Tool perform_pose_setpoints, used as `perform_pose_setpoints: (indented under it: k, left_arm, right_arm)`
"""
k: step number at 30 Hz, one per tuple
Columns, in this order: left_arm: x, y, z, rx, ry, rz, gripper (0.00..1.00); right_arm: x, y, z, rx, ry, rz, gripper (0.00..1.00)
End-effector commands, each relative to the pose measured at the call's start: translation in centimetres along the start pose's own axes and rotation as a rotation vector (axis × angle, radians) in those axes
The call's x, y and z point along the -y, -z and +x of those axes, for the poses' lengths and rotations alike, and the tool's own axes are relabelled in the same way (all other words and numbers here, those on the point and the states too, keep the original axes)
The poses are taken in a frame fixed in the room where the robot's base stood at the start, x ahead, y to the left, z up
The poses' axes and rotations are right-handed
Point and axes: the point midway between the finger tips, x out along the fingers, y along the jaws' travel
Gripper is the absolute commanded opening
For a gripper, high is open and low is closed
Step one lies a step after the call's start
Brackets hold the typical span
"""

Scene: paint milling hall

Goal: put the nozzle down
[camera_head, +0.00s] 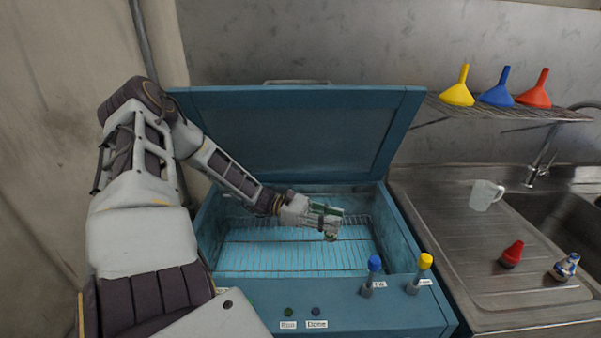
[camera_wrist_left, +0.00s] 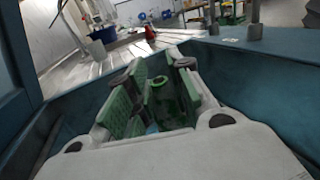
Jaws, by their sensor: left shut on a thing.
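My left gripper (camera_head: 332,220) reaches into the open blue-teal cabinet (camera_head: 415,292), above the wire rack (camera_head: 290,255) on its floor. Its fingers are shut on a green nozzle (camera_wrist_left: 164,100), seen between the green finger pads in the left wrist view. In the head view the fingers mostly hide the nozzle, and I cannot tell its exact tilt. The gripper looks held above the rack, apart from the walls. My right gripper is in neither view.
The raised lid (camera_head: 290,130) stands behind the arm. Blue (camera_head: 374,264) and yellow (camera_head: 425,262) knobs rise at the front edge. At right, a steel sink (camera_head: 440,240) carries a white jug (camera_head: 486,194), a red item (camera_head: 512,253) and a blue-white item (camera_head: 565,267). Rack around the gripper is bare.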

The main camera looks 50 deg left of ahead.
Motion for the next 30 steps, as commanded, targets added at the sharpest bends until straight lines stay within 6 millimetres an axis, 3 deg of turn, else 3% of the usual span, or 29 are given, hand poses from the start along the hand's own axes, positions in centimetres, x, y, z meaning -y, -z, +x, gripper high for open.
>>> perform_pose_setpoints:
  k: [14, 21, 30]
  left_arm:
    - [0.0, 0.6, 0.0, 0.000, 0.001, -0.001, 0.00]
    - [0.1, 2.9, 0.0, 0.000, 0.000, -0.001, 0.00]
    - [0.0, 5.5, 0.0, 0.000, 0.000, -0.001, 0.00]
  right_arm:
    - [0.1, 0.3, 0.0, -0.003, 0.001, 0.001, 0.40]
    - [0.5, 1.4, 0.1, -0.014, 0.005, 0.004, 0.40]
    - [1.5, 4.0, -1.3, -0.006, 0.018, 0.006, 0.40]
